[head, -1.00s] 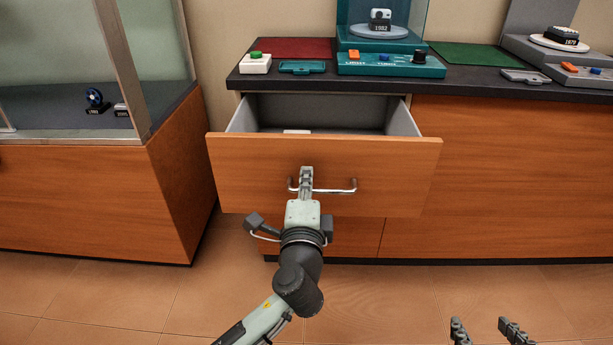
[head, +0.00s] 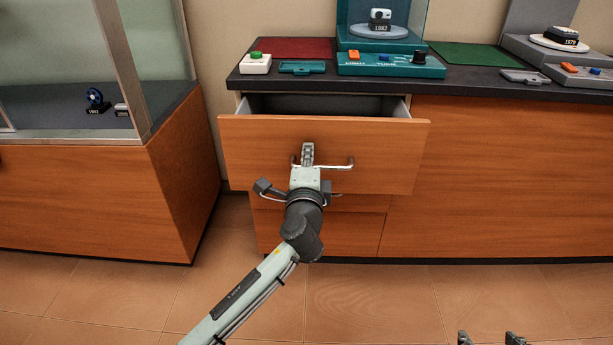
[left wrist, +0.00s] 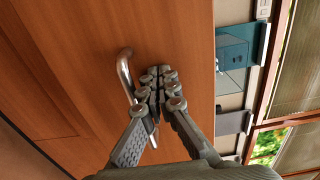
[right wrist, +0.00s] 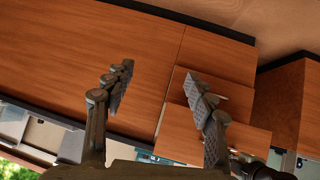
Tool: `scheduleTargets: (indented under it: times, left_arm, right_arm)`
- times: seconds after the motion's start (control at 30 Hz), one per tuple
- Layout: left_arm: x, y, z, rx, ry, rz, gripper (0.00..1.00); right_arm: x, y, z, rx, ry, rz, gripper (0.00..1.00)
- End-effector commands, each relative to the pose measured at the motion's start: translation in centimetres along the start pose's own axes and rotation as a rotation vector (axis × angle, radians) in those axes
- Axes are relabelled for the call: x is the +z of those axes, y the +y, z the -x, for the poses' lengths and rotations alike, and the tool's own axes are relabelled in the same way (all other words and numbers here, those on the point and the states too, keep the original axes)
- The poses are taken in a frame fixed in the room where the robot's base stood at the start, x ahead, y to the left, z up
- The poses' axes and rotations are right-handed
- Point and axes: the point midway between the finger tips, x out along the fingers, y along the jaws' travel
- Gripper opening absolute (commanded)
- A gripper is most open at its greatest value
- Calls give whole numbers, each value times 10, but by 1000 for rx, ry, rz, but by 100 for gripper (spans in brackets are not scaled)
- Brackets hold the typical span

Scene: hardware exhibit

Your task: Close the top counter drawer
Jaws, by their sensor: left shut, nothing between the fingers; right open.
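The top counter drawer (head: 385,150) is partly open, its wooden front standing out from the counter and a strip of its grey inside showing above. Its metal bar handle (head: 340,166) is on the front; the handle also shows in the left wrist view (left wrist: 124,72). My left gripper (head: 308,150) is shut and empty, its fingertips at the drawer front beside the left part of the handle. In the left wrist view the fingertips (left wrist: 158,75) are together close to the wood; exact contact is hard to tell. My right gripper (head: 488,338) is open and empty, low and away from the drawer.
The dark countertop (head: 470,82) holds a teal control box (head: 390,65), a white box with a green button (head: 255,64) and a grey tray (head: 525,76). A glass display case (head: 160,100) stands left. The tiled floor (head: 380,300) in front is clear.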

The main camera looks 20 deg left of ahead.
Motion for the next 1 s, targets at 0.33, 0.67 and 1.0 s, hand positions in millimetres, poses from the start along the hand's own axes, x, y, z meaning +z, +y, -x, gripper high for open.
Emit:
scheduleTargets:
  times: [0.33, 0.67, 1.0]
  left_arm:
    - [0, 2, -91, -2, -1, 0, 0]
    - [0, 1, -142, -1, 0, 0, 0]
    - [0, -1, -154, -2, 1, 1, 0]
  right_arm:
    - [-48, -27, 0, -58, 236, -7, 56]
    - [-112, -56, 25, -126, 551, -41, 56]
    - [-130, -62, 37, -144, 645, -54, 56]
